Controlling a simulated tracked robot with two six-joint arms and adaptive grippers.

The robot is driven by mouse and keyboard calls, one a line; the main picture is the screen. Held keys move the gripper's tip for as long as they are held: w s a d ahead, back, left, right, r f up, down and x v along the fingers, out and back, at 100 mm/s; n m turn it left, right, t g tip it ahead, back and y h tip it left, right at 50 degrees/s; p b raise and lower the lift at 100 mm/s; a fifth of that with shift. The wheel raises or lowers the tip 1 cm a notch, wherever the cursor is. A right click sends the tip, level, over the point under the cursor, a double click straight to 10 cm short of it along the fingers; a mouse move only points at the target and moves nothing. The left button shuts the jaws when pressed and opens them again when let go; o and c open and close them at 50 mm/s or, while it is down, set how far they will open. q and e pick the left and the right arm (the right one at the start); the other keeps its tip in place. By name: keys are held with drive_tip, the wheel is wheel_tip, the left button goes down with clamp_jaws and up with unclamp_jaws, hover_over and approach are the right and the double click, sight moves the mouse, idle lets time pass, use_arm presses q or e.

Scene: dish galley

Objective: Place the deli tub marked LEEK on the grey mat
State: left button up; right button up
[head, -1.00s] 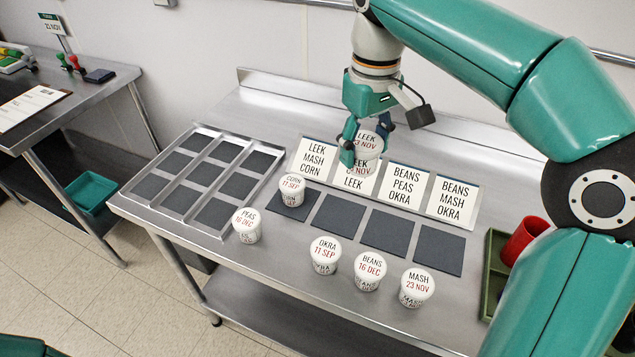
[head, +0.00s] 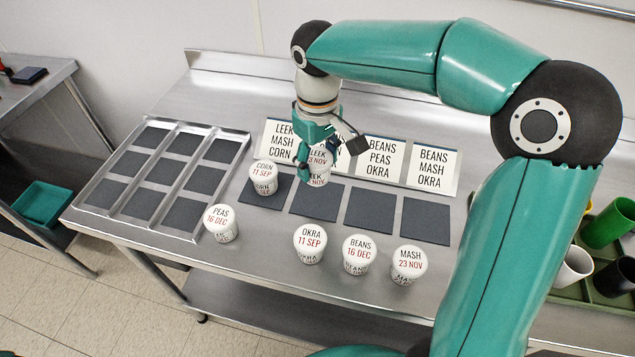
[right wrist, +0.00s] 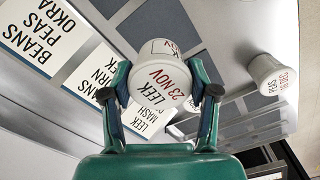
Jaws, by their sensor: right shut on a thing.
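The white deli tub marked LEEK 23 NOV (head: 318,177) is gripped by my right gripper (head: 319,150), lid up. It shows in front of the label cards, at the back part of the second dark grey mat from the left (head: 315,207). I cannot tell whether it touches the mat. In the right wrist view, both fingers of my right gripper (right wrist: 158,98) close around the LEEK tub (right wrist: 158,82). Other grey mats lie in the same row: the leftmost (head: 272,196), the third (head: 370,212) and the rightmost (head: 422,221). My left gripper is out of view.
The CORN tub (head: 263,178) stands on the leftmost mat, close left of the held tub. PEAS (head: 221,224), OKRA (head: 309,243), BEANS (head: 358,254) and MASH (head: 409,265) tubs stand in front. Label cards (head: 433,165) stand behind the mats. A divided tray (head: 160,183) lies left.

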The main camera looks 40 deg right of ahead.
sight(318, 158)
drive_tip(key=shift+f, duration=3.3)
drive_tip(key=o, duration=1.2)
drive_tip(key=shift+f, duration=0.1)
wheel_tip(318, 158, up, 11)
drive_tip(key=shift+r, duration=0.1)
drive_tip(key=shift+r+p, duration=0.3)
drive_tip(key=shift+r, duration=0.25)
drive_tip(key=shift+s, duration=0.1)
